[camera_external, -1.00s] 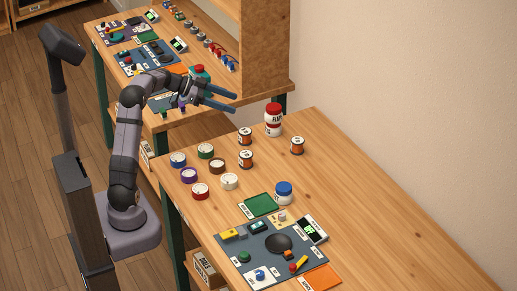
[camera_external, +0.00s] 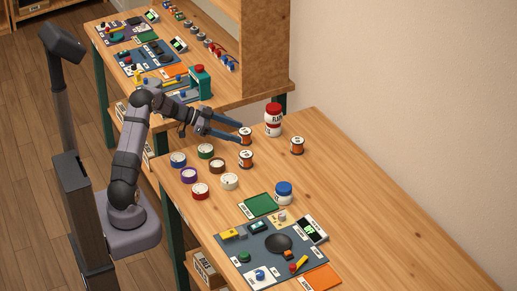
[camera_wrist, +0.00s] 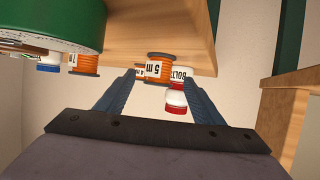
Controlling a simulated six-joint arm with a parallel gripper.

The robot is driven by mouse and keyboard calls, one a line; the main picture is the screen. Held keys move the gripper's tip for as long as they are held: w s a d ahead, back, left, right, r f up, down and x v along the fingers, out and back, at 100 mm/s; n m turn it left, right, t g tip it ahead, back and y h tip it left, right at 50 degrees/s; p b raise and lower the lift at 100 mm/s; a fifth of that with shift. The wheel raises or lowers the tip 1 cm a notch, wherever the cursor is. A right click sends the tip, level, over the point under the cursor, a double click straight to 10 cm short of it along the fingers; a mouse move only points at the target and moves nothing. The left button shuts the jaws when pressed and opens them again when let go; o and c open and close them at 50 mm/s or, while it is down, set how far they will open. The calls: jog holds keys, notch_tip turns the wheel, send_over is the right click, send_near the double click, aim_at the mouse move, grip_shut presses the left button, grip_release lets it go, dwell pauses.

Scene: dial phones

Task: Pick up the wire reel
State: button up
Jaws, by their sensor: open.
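Several orange wire reels with white labels stand on the near table. One reel (camera_external: 245,137) is at the tips of my gripper (camera_external: 238,131), and two others, a front reel (camera_external: 246,159) and a right reel (camera_external: 297,146), stand apart. My gripper is open and empty, reaching in from the left. In the wrist view, a reel marked "5 m" (camera_wrist: 158,67) shows upside down, ahead of and between the spread fingers. Whether the fingers flank it or stop short is unclear.
A red-and-white bottle (camera_external: 273,120) stands just behind the reels. Several tape rolls, including a green roll (camera_external: 206,151), lie in front. A blue-lidded jar (camera_external: 283,193) and a grey mat (camera_external: 262,258) are nearer. The table's right side is clear.

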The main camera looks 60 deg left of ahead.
aim_at(246, 136)
jog(key=shift+p+x, duration=0.95)
jog(key=shift+x, duration=1.65)
jog(key=shift+s+f, duration=0.1)
jog(key=shift+f, duration=0.05)
jog(key=shift+c, duration=0.6)
jog(key=c, duration=1.1)
